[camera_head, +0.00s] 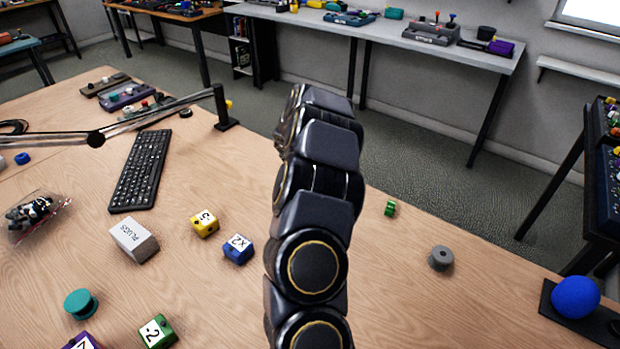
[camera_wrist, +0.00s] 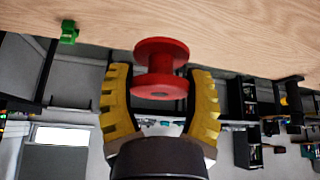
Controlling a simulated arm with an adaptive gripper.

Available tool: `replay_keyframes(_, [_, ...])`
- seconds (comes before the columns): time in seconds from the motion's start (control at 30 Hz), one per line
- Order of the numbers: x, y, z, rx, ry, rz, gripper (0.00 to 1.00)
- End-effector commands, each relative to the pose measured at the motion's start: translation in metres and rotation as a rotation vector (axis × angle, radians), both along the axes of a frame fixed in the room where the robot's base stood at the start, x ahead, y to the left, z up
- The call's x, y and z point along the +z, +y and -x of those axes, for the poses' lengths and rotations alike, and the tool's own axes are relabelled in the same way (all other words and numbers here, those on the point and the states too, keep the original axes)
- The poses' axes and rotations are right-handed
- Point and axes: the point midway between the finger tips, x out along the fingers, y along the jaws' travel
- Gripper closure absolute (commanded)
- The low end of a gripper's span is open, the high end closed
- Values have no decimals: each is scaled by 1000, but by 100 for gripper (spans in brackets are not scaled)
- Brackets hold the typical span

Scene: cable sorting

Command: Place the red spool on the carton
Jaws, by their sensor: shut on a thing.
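The red spool (camera_wrist: 161,90) is between the two yellow fingers of my gripper (camera_wrist: 160,74) in the wrist view, which shut on it. The wooden tabletop shows beyond the spool; whether the spool touches it I cannot tell. In the head view my arm hides the gripper and the spool. The carton (camera_head: 133,240) is a small whitish box marked PLUGS, standing on the table at left, well left of my arm. Its visible top is bare. It does not show in the wrist view.
Near the carton are a yellow block (camera_head: 205,224), a blue block (camera_head: 238,249), a keyboard (camera_head: 142,168) and a bagged item (camera_head: 32,214). A teal spool (camera_head: 81,303) and a green block (camera_head: 157,332) lie in front. A grey spool (camera_head: 441,258) and blue ball (camera_head: 575,296) are at right.

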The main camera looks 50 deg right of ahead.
Motion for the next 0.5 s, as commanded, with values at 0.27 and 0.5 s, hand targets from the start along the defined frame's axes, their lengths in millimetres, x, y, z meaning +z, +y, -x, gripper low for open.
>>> replay_keyframes(0.27, [2,5,4,2,3,0,78])
replay_keyframes(0.5, [13,41,-38,68,8,10,78])
